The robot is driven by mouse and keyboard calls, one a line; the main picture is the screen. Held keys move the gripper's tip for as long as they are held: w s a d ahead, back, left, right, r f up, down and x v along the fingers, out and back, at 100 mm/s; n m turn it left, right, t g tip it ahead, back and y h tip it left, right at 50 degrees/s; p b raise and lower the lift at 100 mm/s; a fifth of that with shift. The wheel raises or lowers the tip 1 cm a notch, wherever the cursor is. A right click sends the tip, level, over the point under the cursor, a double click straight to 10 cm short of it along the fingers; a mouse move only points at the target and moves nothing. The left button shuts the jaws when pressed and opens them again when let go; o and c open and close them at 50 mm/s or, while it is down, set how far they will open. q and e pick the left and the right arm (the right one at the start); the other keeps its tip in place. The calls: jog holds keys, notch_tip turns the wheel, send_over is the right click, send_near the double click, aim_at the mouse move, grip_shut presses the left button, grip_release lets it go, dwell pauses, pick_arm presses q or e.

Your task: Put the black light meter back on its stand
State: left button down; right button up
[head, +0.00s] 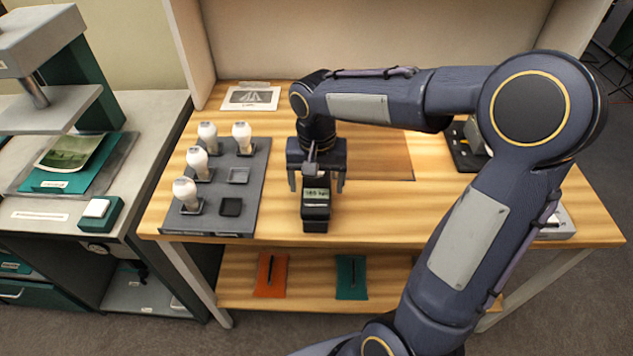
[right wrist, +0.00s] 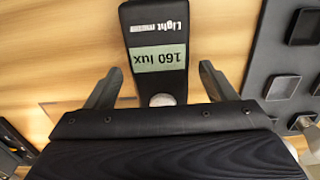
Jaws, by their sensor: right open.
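The black light meter (head: 316,212) is on the wooden table, right of the grey bulb tray. Its pale display reads about 160 lux, and it also shows in the right wrist view (right wrist: 158,30). My right gripper (head: 316,186) is open, pointing down over the meter's far end. In the right wrist view its fingers (right wrist: 160,88) are on either side of the meter's round white end, with gaps showing. I cannot make out a separate stand; whether one is under the meter is hidden. My left gripper is not in view.
The grey tray (head: 250,210) holds several white bulbs (head: 207,135) and empty square sockets. A printed card (head: 250,98) lies behind. A black tray (head: 462,157) is partly hidden by my right arm. The table's front edge is close to the meter; orange and green pieces lie on the shelf below.

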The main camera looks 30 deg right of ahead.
aim_at(316, 186)
notch_tip(316, 186, up, 10)
jog(key=p, duration=0.2)
jog(key=s+a+f+n+t+y, duration=0.2)
jog(key=s, duration=0.6)
jog(key=s+a+f+n+t+y, duration=0.1)
jog(key=s+a+f+n+t, duration=0.1)
jog(key=s, duration=0.7)
jog(key=shift+f+n+t+y, duration=0.4)
jog(key=shift+f+t, duration=0.1)
jog(key=shift+t, duration=0.3)
jog(key=shift+a, duration=0.1)
notch_tip(316, 186, up, 8)
jog(key=p, duration=0.7)
jog(key=shift+f, duration=0.2)
